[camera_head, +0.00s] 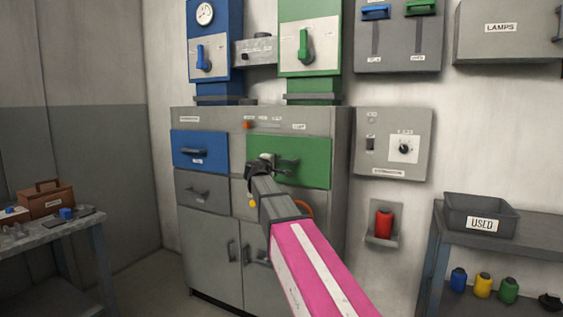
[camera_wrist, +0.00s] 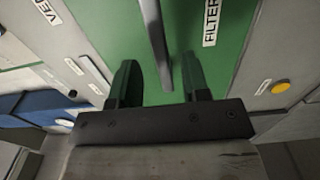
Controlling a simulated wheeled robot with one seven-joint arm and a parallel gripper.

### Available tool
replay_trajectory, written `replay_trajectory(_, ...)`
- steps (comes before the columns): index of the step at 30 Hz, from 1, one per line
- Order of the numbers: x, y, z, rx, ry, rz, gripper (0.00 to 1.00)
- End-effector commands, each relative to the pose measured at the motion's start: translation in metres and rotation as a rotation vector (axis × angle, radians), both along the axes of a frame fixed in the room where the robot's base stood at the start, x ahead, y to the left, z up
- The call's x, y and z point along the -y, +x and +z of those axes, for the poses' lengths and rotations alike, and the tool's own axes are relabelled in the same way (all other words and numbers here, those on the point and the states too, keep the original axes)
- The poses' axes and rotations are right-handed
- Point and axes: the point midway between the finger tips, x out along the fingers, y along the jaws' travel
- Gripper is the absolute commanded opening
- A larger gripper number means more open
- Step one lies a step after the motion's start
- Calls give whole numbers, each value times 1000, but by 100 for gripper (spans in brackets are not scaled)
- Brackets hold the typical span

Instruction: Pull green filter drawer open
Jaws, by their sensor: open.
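The green filter drawer (camera_head: 315,165) is in the upper right of the grey cabinet, and its front looks flush with the cabinet. In the wrist view the green drawer front (camera_wrist: 112,22) fills the middle, with a "FILTER" label and a dark bar handle (camera_wrist: 155,45). My gripper (camera_head: 262,165) is at the drawer front, by the left part of the handle. In the wrist view my gripper (camera_wrist: 158,85) is open, with the handle's end between its two fingers. I cannot tell whether either finger touches the handle.
A blue drawer (camera_head: 200,150) is left of the green one, with a grey drawer (camera_head: 203,190) below it. A wall panel with a dial (camera_head: 394,143) and a red object in a holder (camera_head: 384,224) are to the right. Benches stand at both sides.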

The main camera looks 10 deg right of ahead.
Motion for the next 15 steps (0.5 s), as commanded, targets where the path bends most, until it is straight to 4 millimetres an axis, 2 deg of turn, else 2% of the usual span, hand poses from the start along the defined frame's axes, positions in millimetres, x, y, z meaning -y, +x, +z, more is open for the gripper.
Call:
replay_trajectory(1, 7, 11, 0, 0, 0, -2, 43)
replay_trajectory(6, 22, 32, 0, -1, 1, -1, 43)
replay_trajectory(15, 35, 48, -1, -1, 2, -1, 43)
